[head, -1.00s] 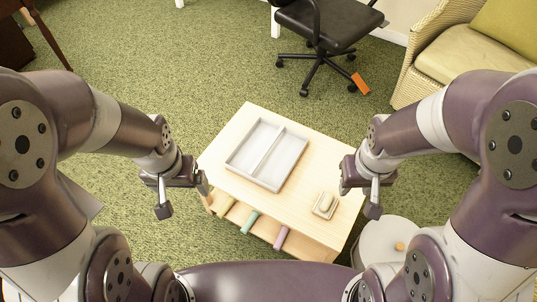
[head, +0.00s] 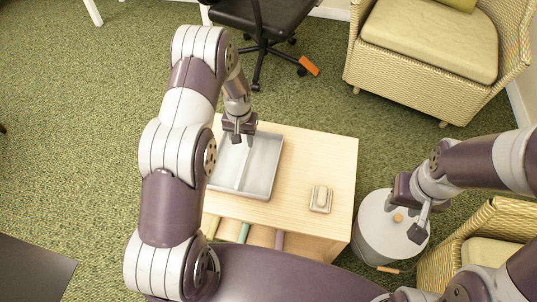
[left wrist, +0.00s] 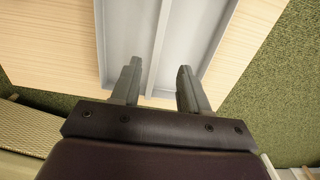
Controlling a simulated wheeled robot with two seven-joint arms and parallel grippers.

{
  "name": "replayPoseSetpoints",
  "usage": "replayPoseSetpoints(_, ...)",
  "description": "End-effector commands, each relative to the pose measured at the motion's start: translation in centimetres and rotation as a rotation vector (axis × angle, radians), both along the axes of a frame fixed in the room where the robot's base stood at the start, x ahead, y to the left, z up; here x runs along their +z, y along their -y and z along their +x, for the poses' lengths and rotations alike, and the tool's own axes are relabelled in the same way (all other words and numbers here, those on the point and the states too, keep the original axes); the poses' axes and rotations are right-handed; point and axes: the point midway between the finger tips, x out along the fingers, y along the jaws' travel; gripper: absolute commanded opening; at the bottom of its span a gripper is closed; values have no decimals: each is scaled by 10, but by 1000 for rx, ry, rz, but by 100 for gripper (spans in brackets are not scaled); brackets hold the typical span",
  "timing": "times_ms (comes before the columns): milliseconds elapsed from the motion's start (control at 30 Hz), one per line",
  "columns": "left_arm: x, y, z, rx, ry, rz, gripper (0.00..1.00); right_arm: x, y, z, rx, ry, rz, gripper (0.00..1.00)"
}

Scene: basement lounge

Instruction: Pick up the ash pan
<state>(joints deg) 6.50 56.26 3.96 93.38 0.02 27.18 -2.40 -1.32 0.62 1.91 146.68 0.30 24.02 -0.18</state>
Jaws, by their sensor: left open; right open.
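The ash pan appears to be the shallow grey tray (head: 262,165) with a divider down its middle. It lies flat on a pale wooden table (head: 295,165). My left gripper (head: 238,136) is open above the pan's far end, and my forearm hides part of its left side. In the left wrist view the two fingers (left wrist: 160,67) are apart with nothing between them, over the near end of the pan (left wrist: 128,35) on either side of the divider's line. I cannot tell if they touch it. My right gripper (head: 404,220) is open and empty, right of the table.
A small dish with a pale oval piece (head: 321,198) sits on the table's right. A round grey bin (head: 375,228) stands below my right gripper. Rolled coloured items (head: 244,233) lie under the tabletop. A black office chair (head: 262,20) and wicker armchair (head: 425,55) stand behind.

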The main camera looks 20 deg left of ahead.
Motion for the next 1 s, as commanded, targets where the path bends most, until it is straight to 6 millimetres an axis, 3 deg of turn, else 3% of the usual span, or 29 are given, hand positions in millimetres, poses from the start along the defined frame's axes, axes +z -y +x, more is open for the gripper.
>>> replayPoseSetpoints(67, -3, -1, 7, -3, 14, 2, 45, -2, 0, 0, 0, 0, 0, 43)
replayPoseSetpoints(300, -56, -1, 6, -8, 12, 2, 45, -18, 0, 0, 0, 0, 0, 43)
replayPoseSetpoints(467, -74, -1, 6, -8, 13, 2, 45, -22, 0, 0, 0, 0, 0, 43)
replayPoseSetpoints(700, -117, -1, 3, -8, 12, 2, 45, -38, 0, 0, 0, 0, 0, 43)
replayPoseSetpoints(1000, -122, -1, 4, -8, 14, 2, 45, -37, 0, 0, 0, 0, 0, 43)
